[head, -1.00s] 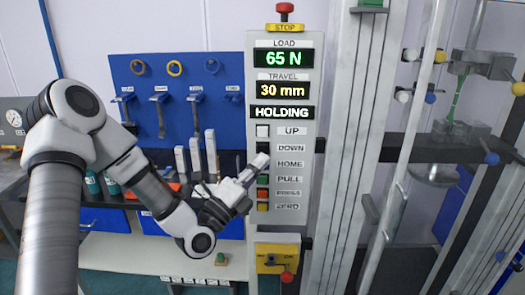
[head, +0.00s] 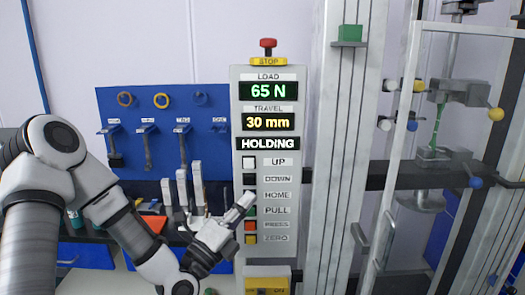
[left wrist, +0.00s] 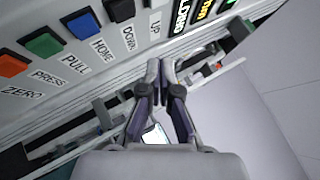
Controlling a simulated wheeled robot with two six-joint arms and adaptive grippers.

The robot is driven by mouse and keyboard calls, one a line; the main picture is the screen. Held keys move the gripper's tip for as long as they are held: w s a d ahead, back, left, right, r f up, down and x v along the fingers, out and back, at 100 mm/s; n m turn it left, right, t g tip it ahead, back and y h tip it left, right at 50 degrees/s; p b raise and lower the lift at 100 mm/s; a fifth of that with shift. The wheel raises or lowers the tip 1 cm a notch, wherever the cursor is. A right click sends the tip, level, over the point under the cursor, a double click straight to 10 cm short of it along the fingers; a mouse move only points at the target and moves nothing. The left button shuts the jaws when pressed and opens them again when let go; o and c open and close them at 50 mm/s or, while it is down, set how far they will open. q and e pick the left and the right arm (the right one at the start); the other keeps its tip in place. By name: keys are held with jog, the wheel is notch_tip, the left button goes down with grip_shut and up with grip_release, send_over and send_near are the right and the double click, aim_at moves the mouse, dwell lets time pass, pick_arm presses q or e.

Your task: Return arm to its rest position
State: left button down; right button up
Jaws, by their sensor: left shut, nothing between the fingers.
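My left arm comes in from the left in the head view. My left gripper (head: 249,199) is shut and empty, its fingertips in front of the control panel (head: 240,160) near the HOME row. In the left wrist view the closed fingertips (left wrist: 160,66) point toward the panel's edge, below the DOWN and UP labels; no contact is evident. The blue HOME button (left wrist: 82,24) and green PULL button (left wrist: 43,45) show clear of the fingers. The display reads 65 N, 30 mm and HOLDING. My right gripper is out of view.
A red stop knob (head: 268,43) tops the panel. A blue tool board (head: 130,105) hangs behind my left arm. To the right stand the machine's metal columns (head: 340,150), a clear guard frame and a green specimen (head: 437,125) between clamps.

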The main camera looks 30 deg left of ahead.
pick_arm(q)
jog(key=s+d+f+g, duration=0.3)
jog(key=d+f+g, duration=0.1)
jog(key=f, duration=0.8)
jog(key=s+d+f+n+g+h, duration=0.15)
jog(key=d+f+g, duration=0.3)
jog(key=f, duration=0.65)
jog(key=s+d+f+g, duration=0.3)
jog(key=s+f+g, duration=0.15)
jog(key=f, duration=0.75)
jog(key=s+a+f+n+g+y, duration=0.2)
jog(key=s+f+n+g, duration=0.3)
jog(key=s+n, duration=0.3)
jog(key=s+a+f+n+g+y, duration=0.1)
jog(key=s+f+n+g, duration=0.3)
jog(key=s+n, duration=0.5)
jog(key=f+n+y, duration=0.1)
jog(key=n, duration=0.4)
jog(key=shift+s+a+f+g+y, duration=0.15)
jog(key=shift+a+f+g+y, duration=0.15)
jog(key=shift+a+g+y, duration=0.1)
